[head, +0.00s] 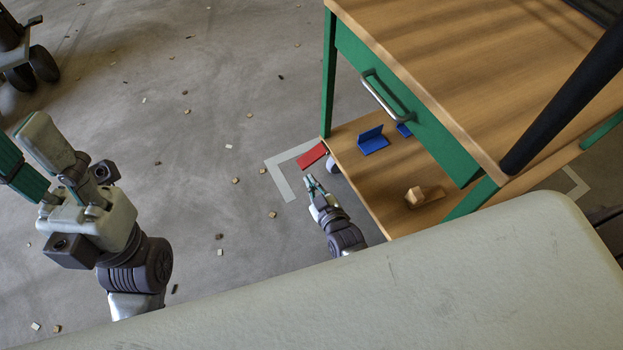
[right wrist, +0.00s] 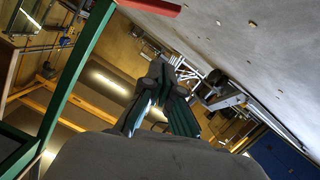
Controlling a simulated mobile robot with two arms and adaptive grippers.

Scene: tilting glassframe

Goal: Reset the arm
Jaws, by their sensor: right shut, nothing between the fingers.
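In the head view my right gripper (head: 309,180) is low over the floor, left of the wooden workbench's lower shelf (head: 365,190). It is shut and empty, and its tips are just below a red piece at the shelf corner. In the right wrist view its green-padded fingers (right wrist: 165,72) come together at the tips. My left gripper (head: 30,160) is raised at the left of the head view, away from the workbench. Part of it is cut off by the picture edge, so its opening is unclear.
The workbench has a wooden top (head: 450,50) and a green drawer (head: 420,110) with a metal handle (head: 385,95). A red piece (head: 312,155), a blue bracket (head: 372,141) and a small wooden block (head: 415,196) are at the lower shelf. Small scraps litter the open floor (head: 210,120).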

